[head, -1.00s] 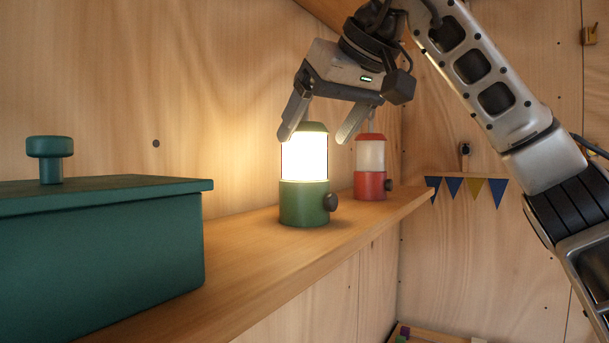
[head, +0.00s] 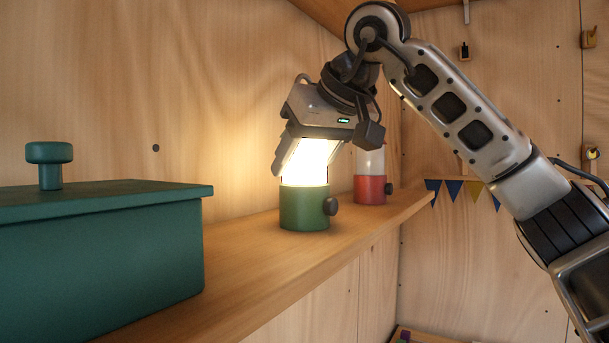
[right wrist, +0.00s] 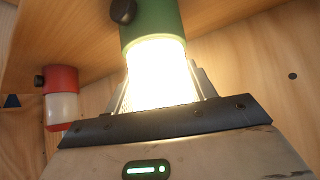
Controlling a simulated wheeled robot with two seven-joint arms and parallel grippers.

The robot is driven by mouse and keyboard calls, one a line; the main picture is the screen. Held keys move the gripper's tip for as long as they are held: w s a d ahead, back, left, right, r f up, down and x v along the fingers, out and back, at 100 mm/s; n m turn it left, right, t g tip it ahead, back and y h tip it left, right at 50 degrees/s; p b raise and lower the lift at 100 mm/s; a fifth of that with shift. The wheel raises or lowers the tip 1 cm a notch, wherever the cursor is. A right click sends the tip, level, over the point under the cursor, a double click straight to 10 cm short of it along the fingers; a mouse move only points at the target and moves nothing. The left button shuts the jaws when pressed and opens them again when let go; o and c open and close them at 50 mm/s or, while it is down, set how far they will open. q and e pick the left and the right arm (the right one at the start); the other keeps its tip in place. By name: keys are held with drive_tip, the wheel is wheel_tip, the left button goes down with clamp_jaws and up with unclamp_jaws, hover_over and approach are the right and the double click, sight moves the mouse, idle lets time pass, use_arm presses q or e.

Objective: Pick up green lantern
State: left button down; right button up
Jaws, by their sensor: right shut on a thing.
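The green lantern (head: 304,207) stands upright on the wooden shelf, its glass glowing bright and a dark knob on its right side. My right gripper (head: 303,165) reaches down over it from above and is shut on its upper part, hiding the lantern's top. In the right wrist view the lantern's green base (right wrist: 152,22) and glowing glass sit between the fingers of the gripper (right wrist: 157,85). My left gripper is not in view.
A red lantern (head: 370,188) stands unlit just behind and right of the green one, partly hidden by my gripper. A dark green lidded box (head: 95,260) fills the left of the shelf (head: 250,262). Small pennants (head: 454,187) hang on the far wall.

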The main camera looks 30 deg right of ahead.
drive_tip(key=shift+r, duration=0.2)
drive_tip(key=shift+r, duration=0.3)
wheel_tip(320, 180, up, 2)
drive_tip(key=shift+r+p, duration=0.15)
drive_tip(key=shift+p, duration=0.25)
drive_tip(key=s+d+r+p, duration=0.1)
drive_tip(key=s+d+r, duration=0.4)
drive_tip(key=s+r, duration=0.4)
drive_tip(key=s, duration=0.4)
drive_tip(key=shift+d+r, duration=0.15)
drive_tip(key=shift+r, duration=0.25)
